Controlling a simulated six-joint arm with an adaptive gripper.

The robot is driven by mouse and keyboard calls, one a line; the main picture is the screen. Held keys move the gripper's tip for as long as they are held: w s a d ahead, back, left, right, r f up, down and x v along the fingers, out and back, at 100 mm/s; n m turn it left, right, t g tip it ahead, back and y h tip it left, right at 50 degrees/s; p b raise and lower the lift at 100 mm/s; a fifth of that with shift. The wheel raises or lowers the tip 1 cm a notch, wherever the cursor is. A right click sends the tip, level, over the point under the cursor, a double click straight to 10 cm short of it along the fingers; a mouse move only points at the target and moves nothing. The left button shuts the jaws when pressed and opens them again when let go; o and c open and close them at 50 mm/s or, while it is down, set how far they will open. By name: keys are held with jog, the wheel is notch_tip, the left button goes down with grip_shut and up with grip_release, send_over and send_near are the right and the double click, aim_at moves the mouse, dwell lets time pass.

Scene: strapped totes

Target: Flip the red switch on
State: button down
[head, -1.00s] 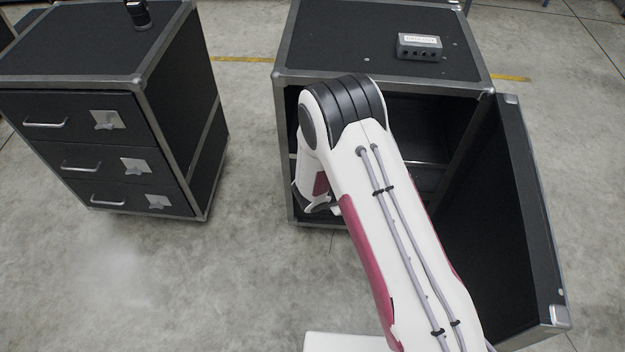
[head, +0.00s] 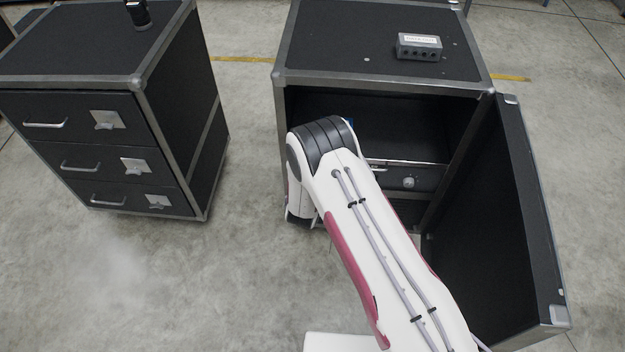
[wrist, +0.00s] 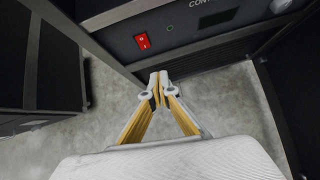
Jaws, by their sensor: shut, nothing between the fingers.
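The red switch (wrist: 143,41) is a small red rocker with white marks, set in a dark control panel (wrist: 175,27) at the top of the wrist view. My gripper (wrist: 158,76) shows in the wrist view with its fingertips together and nothing between them. The fingertips are below and slightly right of the switch in the picture, apart from it. In the head view the switch and my gripper are hidden behind my own arm, which reaches toward the open cabinet (head: 380,80).
The cabinet's door (head: 500,220) stands open on the right. Inside is a lower panel with a round knob (head: 408,183). A grey box (head: 419,46) lies on the cabinet top. A drawer unit (head: 100,110) with a dark object (head: 138,14) on top stands left. Floor between them is clear.

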jog(key=shift+w+a+n+y, duration=0.1)
jog(key=shift+a+n+y, duration=0.3)
jog(key=shift+a+n, duration=0.4)
jog(key=shift+w+a+f, duration=0.1)
jog(key=w+r+x, duration=0.1)
jog(key=x, duration=1.1)
jog(key=shift+w, duration=0.65)
dwell(0.3)
jog(key=shift+w+f, duration=0.1)
jog(key=shift+w, duration=0.2)
dwell(0.3)
jog(key=shift+r, duration=0.2)
